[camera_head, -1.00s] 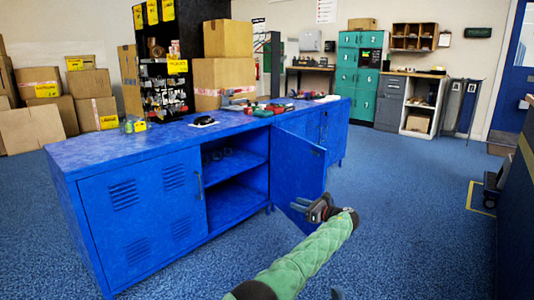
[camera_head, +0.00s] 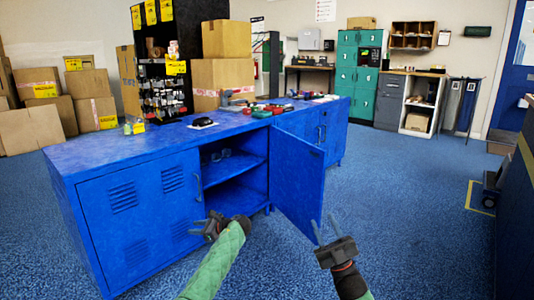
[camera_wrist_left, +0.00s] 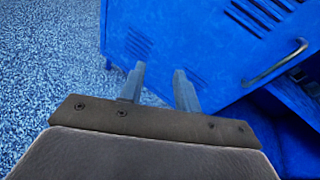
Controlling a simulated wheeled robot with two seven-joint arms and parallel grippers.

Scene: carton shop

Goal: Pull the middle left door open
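The blue cabinet (camera_head: 120,158) has a door standing wide open (camera_head: 298,165), swung out toward me at the right of its open compartment (camera_head: 236,178). The door left of that compartment (camera_head: 140,205) is shut, with a bar handle (camera_head: 198,182) near its right edge. My left gripper (camera_head: 198,224) is open and empty, in front of the shut door's lower right. In the left wrist view its fingers (camera_wrist_left: 158,78) are apart, below the louvred door (camera_wrist_left: 205,40) and left of its handle (camera_wrist_left: 275,63). My right gripper (camera_head: 324,230) is open and empty near the open door's lower outer edge.
More closed blue doors (camera_head: 332,125) lie beyond the open one. Blue carpet (camera_head: 400,190) is clear to the right.

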